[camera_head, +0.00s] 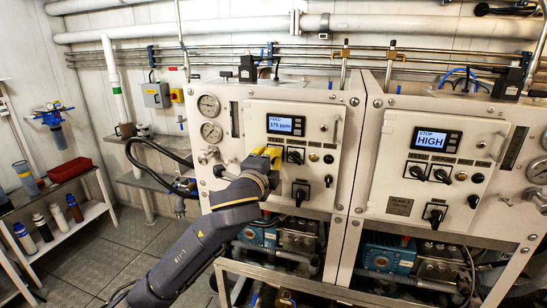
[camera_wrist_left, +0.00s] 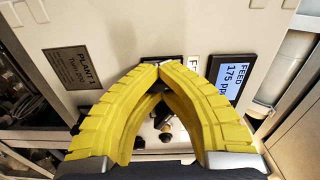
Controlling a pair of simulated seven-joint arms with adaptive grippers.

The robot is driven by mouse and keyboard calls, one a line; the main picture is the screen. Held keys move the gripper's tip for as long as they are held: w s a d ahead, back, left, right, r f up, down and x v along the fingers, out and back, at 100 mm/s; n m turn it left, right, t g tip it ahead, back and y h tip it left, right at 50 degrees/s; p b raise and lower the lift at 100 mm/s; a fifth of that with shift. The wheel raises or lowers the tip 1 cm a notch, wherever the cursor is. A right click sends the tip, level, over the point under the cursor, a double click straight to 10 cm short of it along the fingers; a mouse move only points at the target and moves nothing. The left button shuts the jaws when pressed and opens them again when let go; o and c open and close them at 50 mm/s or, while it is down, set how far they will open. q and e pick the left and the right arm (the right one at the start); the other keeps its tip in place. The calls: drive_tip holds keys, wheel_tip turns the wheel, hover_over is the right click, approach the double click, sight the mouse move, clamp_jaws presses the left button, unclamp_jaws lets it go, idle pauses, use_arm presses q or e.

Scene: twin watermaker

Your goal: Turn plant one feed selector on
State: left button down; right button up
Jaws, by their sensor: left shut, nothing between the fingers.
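The plant one panel (camera_head: 327,115) is the white front of the left cabinet, and its display (camera_head: 286,125) reads 175 ppm. The display (camera_wrist_left: 232,80) shows FEED in the left wrist view, where a PLANT 1 plate (camera_wrist_left: 72,66) is also visible. My left gripper (camera_head: 268,155), with yellow fingers, is at the panel, left of a black selector knob (camera_head: 296,157). Its fingertips (camera_wrist_left: 160,67) meet in front of a dark-edged label. A dark knob (camera_wrist_left: 165,136) shows between the fingers. The feed selector's label and position are hidden or too small to read. My right gripper is not in view.
Another selector (camera_head: 300,194) and a small black knob (camera_head: 328,181) sit lower on the same panel. The plant two panel (camera_head: 445,190), with a display reading STOP HIGH, stands to the right. Gauges (camera_head: 210,120) and a valve lie left of the panel.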

use_arm(q)
drive_tip(key=shift+w+a+f+m, duration=0.1)
drive_tip(key=shift+w+a+m, duration=0.1)
drive_tip(key=shift+a+m, duration=0.1)
idle(0.4)
drive_tip(key=c, duration=1)
unclamp_jaws()
drive_tip(key=shift+a, duration=0.1)
drive_tip(key=shift+o, duration=0.6)
drive_tip(key=shift+d, duration=0.2)
drive_tip(key=shift+s, duration=0.15)
drive_tip(key=shift+s, duration=0.3)
drive_tip(key=v, duration=1.1)
drive_tip(key=shift+s+a, duration=0.1)
